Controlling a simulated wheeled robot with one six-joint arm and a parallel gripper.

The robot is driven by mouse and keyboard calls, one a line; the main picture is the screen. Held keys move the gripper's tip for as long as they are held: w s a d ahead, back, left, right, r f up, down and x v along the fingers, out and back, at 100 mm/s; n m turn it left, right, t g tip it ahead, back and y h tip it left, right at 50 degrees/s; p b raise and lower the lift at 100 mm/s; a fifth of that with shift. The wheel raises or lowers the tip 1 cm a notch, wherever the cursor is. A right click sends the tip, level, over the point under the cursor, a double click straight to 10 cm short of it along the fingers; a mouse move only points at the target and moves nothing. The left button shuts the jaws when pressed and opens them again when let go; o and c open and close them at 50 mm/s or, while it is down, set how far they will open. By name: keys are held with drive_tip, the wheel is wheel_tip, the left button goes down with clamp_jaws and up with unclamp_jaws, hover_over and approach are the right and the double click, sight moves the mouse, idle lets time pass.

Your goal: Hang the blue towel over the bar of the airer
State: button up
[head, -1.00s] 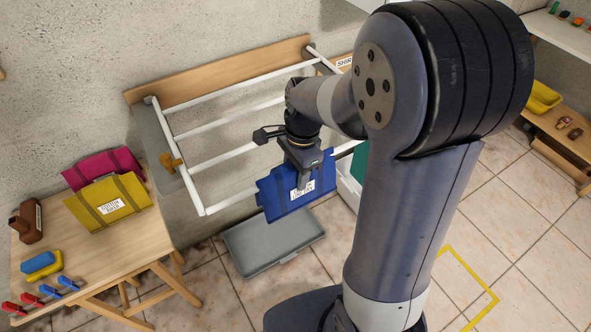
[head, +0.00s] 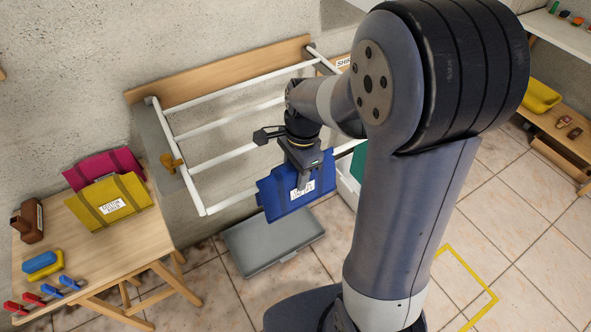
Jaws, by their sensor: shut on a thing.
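The blue towel (head: 278,201) hangs from my gripper (head: 303,180), which is shut on its upper edge near a white label. The towel is in the middle of the head view, at the front side of the airer. The airer (head: 203,192) is a white frame with several bars, fixed to a wooden board on the wall. The towel overlaps the airer's front bar (head: 232,201) in the picture. I cannot tell whether they touch. My wrist and arm hide part of the airer's right side.
A wooden table (head: 150,225) at left holds a yellow towel (head: 108,201), a magenta towel (head: 92,168), a brown bottle-like object and several pegs. A grey lidded box or tray (head: 270,246) lies on the floor below the towel. A yellow floor outline is at right.

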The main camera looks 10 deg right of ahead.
drive_tip(key=shift+f, duration=0.2)
drive_tip(key=shift+f+b, duration=0.55)
drive_tip(key=o, duration=1.6)
drive_tip(key=shift+o, duration=0.2)
drive_tip(key=shift+r, duration=0.1)
wheel_tip(320, 180, up, 5)
drive_tip(key=p, duration=0.4)
drive_tip(key=shift+p, duration=0.35)
